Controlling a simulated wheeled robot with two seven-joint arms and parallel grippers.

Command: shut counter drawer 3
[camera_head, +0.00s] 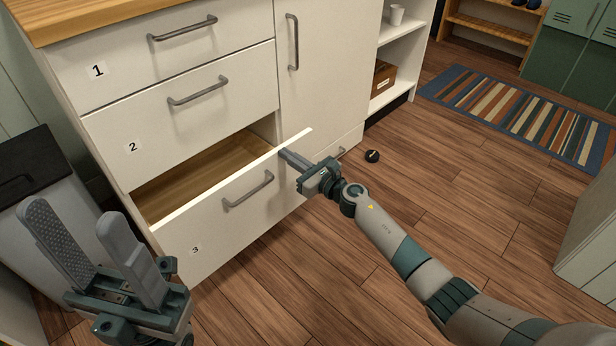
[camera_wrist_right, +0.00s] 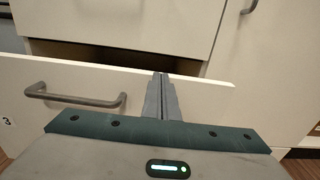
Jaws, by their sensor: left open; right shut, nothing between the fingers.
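Counter drawer 3 (camera_head: 222,225) is the bottom drawer of the white counter and stands open, its wooden inside (camera_head: 195,185) showing. It has a grey bar handle (camera_head: 249,190). My right gripper (camera_head: 284,154) is shut and empty at the right end of the drawer front, near its top edge. In the right wrist view the shut fingers (camera_wrist_right: 161,95) overlap the drawer front (camera_wrist_right: 90,80), right of the handle (camera_wrist_right: 75,97); I cannot tell whether they touch it. My left gripper (camera_head: 80,235) is open and empty, left of the drawer in the near foreground.
Drawer 1 (camera_head: 130,62) and drawer 2 (camera_head: 190,120) above are shut. A cupboard door (camera_head: 325,70) is to the right. A small black round object (camera_head: 372,156) lies on the floor. A striped rug (camera_head: 530,115) lies at upper right. The wooden floor in front is clear.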

